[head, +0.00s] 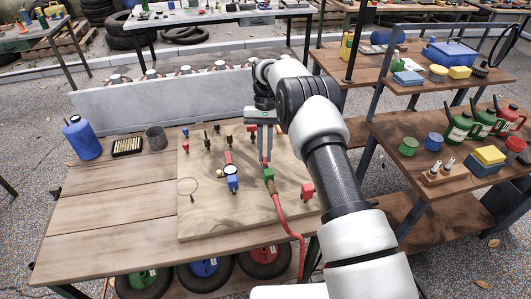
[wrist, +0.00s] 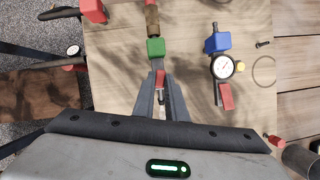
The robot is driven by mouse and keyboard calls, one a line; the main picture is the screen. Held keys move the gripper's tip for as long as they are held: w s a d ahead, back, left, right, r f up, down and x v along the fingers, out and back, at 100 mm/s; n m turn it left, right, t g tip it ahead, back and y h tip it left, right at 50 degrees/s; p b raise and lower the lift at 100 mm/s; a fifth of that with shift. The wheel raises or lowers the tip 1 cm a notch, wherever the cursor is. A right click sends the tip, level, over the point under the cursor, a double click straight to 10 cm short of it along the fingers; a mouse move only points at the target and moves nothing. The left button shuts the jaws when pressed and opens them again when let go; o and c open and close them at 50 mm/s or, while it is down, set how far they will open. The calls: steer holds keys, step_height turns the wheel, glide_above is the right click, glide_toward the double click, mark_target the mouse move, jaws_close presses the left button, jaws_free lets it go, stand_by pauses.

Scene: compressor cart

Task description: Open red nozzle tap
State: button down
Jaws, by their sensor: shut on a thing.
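My gripper (head: 264,155) points down at the wooden board (head: 215,220), just behind a green block (head: 268,175) where a red hose joins. In the wrist view, my gripper (wrist: 158,98) is closed around a small red tap handle (wrist: 160,77), just below the green block (wrist: 155,47). The fingers hide part of the handle and the fitting under it. How far the tap is turned cannot be told.
A round gauge (head: 230,170) sits left of my gripper, with a blue block (head: 233,183) and another red handle (head: 228,157). A red block (head: 307,191) stands to the right. The red hose (head: 283,215) runs off the front edge. The board's front left is clear.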

steer(key=shift+a+n, duration=0.1)
steer(key=shift+n, duration=0.5)
steer(key=c, duration=1.8)
jaws_free()
steer(key=shift+o, duration=0.2)
